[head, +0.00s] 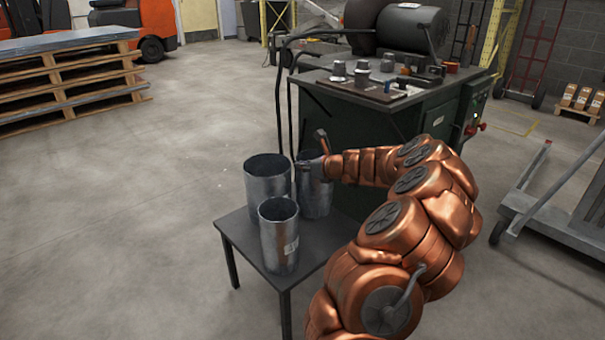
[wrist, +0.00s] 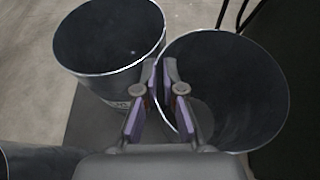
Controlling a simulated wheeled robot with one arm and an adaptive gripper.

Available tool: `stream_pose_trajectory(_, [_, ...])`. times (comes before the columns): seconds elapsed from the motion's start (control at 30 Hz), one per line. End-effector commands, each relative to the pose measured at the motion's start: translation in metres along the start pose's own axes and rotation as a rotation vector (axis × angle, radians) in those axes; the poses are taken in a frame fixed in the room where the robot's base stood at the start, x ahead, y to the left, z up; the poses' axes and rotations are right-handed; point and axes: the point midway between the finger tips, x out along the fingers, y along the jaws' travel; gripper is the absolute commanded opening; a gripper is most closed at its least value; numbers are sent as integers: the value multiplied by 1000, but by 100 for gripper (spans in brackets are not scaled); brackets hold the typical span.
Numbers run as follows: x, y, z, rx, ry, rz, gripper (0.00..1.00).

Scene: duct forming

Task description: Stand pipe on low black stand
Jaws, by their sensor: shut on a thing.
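The low black stand (head: 238,232) is a small dark table in the middle of the head view. Three grey metal pipes are at it, all upright and open at the top. My gripper (head: 308,165) is shut on the rim of the back right pipe (head: 316,196); in the wrist view the fingers (wrist: 161,85) straddle the near-left wall of this pipe (wrist: 235,90). Its lower end is at the stand top; I cannot tell whether it touches. A wide pipe (head: 267,182) stands left of it, also in the wrist view (wrist: 108,40). A front pipe (head: 279,240) stands nearer.
A dark green machine (head: 365,135) with knobs on top stands right behind the stand. A grey cart (head: 555,215) is at the right. Pallets (head: 70,85) are stacked at the far left. The floor left of the stand is clear.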

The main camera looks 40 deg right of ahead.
Motion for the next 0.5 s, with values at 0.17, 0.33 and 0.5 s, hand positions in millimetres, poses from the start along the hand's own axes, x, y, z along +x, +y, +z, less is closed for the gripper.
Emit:
stream_pose_trajectory(0.17, [3, 0, -8, 0, -1, 0, 0])
stream_pose_trajectory(0.33, [3, 0, -7, 0, -1, 0, 0])
stream_pose_trajectory(0.5, [3, 0, -8, 0, -1, 0, 18])
